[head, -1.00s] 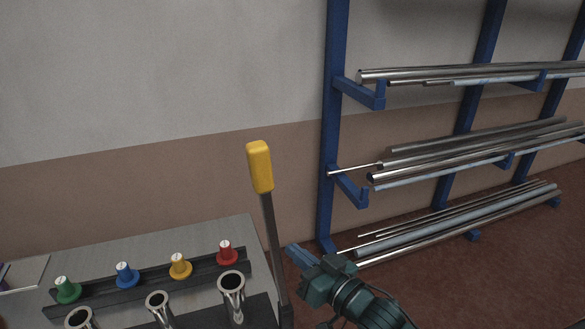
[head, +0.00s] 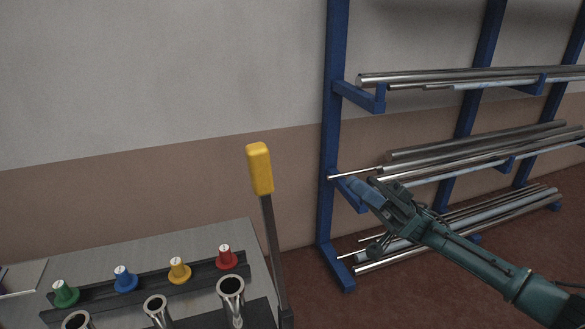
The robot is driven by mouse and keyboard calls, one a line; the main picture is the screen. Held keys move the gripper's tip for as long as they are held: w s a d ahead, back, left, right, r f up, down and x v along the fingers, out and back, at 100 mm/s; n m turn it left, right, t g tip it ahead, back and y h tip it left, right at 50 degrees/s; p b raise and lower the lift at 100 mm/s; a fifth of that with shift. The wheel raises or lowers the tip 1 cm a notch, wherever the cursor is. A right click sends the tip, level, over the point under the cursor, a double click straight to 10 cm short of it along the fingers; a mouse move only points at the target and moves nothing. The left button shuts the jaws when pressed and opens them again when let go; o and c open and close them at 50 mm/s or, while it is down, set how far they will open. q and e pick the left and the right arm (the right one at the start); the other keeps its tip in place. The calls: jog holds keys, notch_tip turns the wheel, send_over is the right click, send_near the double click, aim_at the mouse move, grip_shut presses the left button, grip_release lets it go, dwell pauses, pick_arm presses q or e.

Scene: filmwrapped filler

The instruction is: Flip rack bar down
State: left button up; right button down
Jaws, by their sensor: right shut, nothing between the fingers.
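A dark upright bar (head: 273,243) with a yellow handle (head: 260,168) stands at the right end of the grey bench, leaning slightly left at the top. Its lower end joins the black rack part near the bottom edge. My right gripper (head: 357,192) is shut and empty, to the right of the bar and apart from it, at about the height of the handle's lower end. In the picture its fingers overlap the middle shelf of the blue rack behind. My left gripper is out of view.
Green, blue, yellow and red knobs (head: 226,257) sit in a dark strip on the bench (head: 207,239). Several metal tubes (head: 231,289) stand in front. A blue wall rack (head: 333,120) with several metal bars is at the right. Space between handle and gripper is clear.

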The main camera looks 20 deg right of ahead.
aim_at(267, 147)
jog(key=shift+a, duration=0.1)
